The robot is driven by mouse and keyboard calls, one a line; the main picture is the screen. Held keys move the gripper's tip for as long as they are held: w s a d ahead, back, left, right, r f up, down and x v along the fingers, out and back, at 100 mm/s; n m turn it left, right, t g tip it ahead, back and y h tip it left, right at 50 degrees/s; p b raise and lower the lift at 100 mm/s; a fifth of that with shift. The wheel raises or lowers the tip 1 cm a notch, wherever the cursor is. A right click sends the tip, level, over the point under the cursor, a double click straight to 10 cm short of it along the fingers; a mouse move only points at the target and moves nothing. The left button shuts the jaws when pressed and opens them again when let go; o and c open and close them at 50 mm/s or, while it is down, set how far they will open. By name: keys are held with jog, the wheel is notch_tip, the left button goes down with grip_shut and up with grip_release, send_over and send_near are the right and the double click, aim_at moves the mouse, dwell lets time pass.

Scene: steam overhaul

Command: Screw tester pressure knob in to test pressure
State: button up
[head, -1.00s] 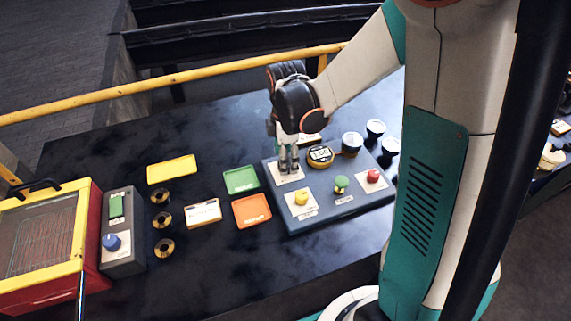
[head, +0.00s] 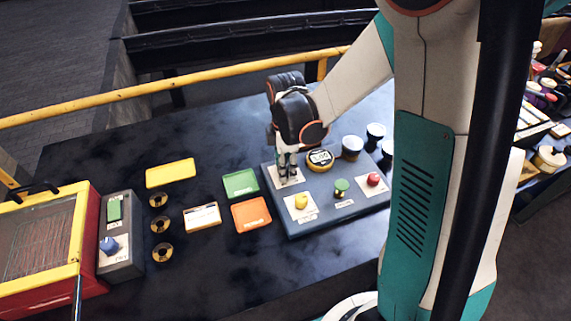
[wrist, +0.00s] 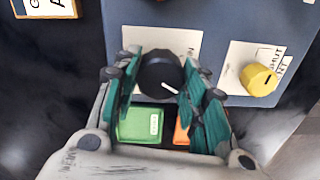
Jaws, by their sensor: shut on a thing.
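The tester (head: 325,212) is a blue-grey panel box on the dark bench. My gripper (head: 287,165) points down at its far left corner. In the wrist view the green fingers of my gripper (wrist: 160,68) are shut on a round black knob (wrist: 158,75) with a white pointer line, one finger on each side. The knob stands on a pale label plate (wrist: 141,38), partly covered by the fingers. In the head view the fingers hide the knob.
The panel also carries a yellow knob (head: 301,201), a green knob (head: 341,187) and a red button (head: 373,180). Green (head: 240,184) and orange (head: 251,213) trays lie left of it. Dark round pieces (head: 352,146) stand behind. A yellow rail (head: 180,78) runs along the far side.

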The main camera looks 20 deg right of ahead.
jog(key=m, duration=0.7)
jog(key=shift+b, duration=0.3)
jog(key=m, duration=1)
jog(key=shift+d+m, duration=0.1)
jog(key=shift+m, duration=0.3)
jog(key=m, duration=0.4)
jog(key=shift+b, duration=0.3)
jog(key=shift+m, duration=0.3)
jog(key=o, duration=1.1)
jog(key=shift+c, duration=0.2)
